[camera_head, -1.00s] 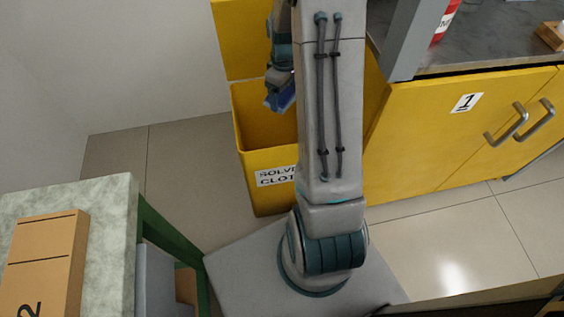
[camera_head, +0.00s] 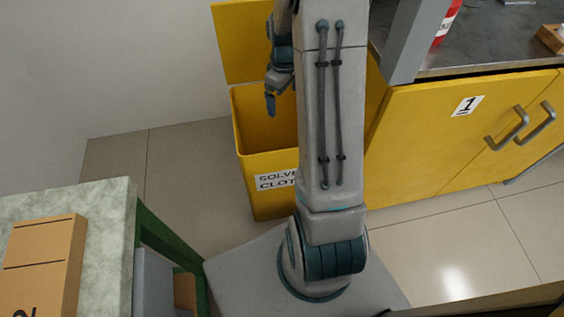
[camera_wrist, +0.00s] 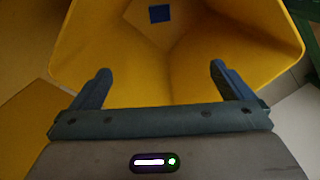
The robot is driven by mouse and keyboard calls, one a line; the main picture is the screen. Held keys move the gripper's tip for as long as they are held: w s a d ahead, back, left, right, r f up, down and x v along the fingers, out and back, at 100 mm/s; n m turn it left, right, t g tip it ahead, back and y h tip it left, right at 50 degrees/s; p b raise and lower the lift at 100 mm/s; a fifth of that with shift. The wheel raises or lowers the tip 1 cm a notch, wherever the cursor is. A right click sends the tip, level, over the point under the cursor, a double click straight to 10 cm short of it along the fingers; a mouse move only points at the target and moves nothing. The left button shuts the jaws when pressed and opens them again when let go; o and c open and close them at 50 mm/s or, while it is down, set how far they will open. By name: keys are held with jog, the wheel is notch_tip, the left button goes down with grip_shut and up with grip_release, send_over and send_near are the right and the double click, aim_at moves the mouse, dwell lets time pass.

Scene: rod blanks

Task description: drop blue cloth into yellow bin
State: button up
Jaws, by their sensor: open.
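The yellow bin (camera_head: 268,162) stands on the floor with its yellow lid (camera_head: 240,45) raised behind it and a label reading "SOLVE… CLOT…" on its front, partly hidden by my arm. My gripper (camera_head: 271,104) is over the bin's opening. In the wrist view my gripper (camera_wrist: 158,85) is open and empty, with its fingers wide apart above the yellow bin (camera_wrist: 215,75). A small dark blue square, the blue cloth (camera_wrist: 160,13), shows deep inside the bin, apart from the fingers. The cloth is not visible in the head view.
A yellow cabinet (camera_head: 440,140) with a dark worktop stands right of the bin. A grey post (camera_head: 412,40) rises at its corner. A pale-topped table (camera_head: 105,215) with a cardboard box (camera_head: 45,265) is at the lower left. A white wall is behind.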

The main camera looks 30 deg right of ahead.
notch_tip(320, 180, up, 12)
jog(key=p, duration=0.3)
jog(key=shift+f, duration=0.25)
jog(key=shift+r, duration=0.1)
jog(key=s+a+r+m+t+p, duration=0.1)
jog(key=s+a+r+m+p, duration=0.1)
jog(key=s+a+r+p, duration=0.2)
jog(key=s+a+r+m+t+p, duration=0.1)
jog(key=s+a+r+p, duration=0.4)
jog(key=r+p, duration=0.8)
jog(key=s+a+r+m+p, duration=0.3)
jog(key=s+a+r+p, duration=0.2)
jog(key=r, duration=1)
jog(key=s+p, duration=0.3)
jog(key=s, duration=0.1)
jog(key=shift+r+t+p, duration=0.25)
jog(key=shift+t+p, duration=0.05)
jog(key=shift+t, duration=0.1)
